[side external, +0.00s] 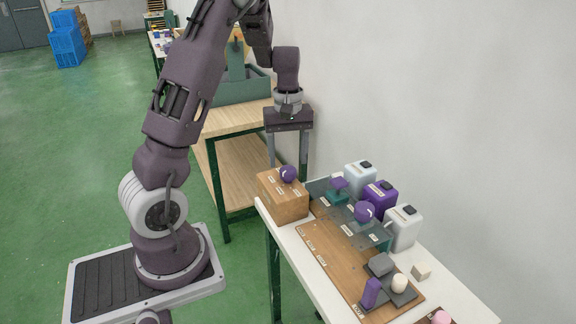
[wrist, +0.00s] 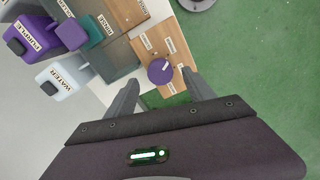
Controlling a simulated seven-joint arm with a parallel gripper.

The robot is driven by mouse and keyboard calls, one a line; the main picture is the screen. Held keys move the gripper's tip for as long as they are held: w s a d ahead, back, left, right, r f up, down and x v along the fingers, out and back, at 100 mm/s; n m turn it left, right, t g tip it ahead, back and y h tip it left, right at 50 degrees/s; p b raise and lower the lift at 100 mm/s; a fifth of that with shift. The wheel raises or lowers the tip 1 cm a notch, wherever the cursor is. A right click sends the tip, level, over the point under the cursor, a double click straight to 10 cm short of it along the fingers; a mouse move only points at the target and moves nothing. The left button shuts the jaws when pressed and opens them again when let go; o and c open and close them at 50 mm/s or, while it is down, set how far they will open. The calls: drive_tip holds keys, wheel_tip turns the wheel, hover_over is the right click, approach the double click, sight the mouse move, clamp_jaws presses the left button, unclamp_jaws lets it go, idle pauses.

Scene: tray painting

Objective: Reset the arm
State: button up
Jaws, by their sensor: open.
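My gripper (side external: 287,168) hangs from my arm over the far end of the white table, with its fingers wide apart and nothing between them. A purple ball-shaped knob (side external: 288,174) sits on a wooden box (side external: 282,201) just below the fingertips. In the wrist view the open gripper (wrist: 159,80) frames the purple ball (wrist: 160,70), which appears beyond the fingertips. Whether a finger touches it cannot be told.
A wooden board (side external: 332,262) bears a purple block (side external: 371,293) and a grey block (side external: 381,264). A wall rises behind.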

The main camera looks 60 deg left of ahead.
wheel_tip(320, 180, up, 4)
drive_tip(key=shift+f, duration=0.15)
drive_tip(key=s+d+r+m+t, duration=0.25)
drive_tip(key=d+r+m, duration=0.25)
drive_tip(key=d+r, duration=0.5)
drive_tip(key=s+d+r+m+t, duration=0.1)
drive_tip(key=s+d+m+t, duration=0.2)
drive_tip(key=s+d+m, duration=0.7)
drive_tip(key=s+d, duration=0.3)
drive_tip(key=s, duration=0.1)
drive_tip(key=shift+s, duration=0.2)
drive_tip(key=shift+r, duration=0.15)
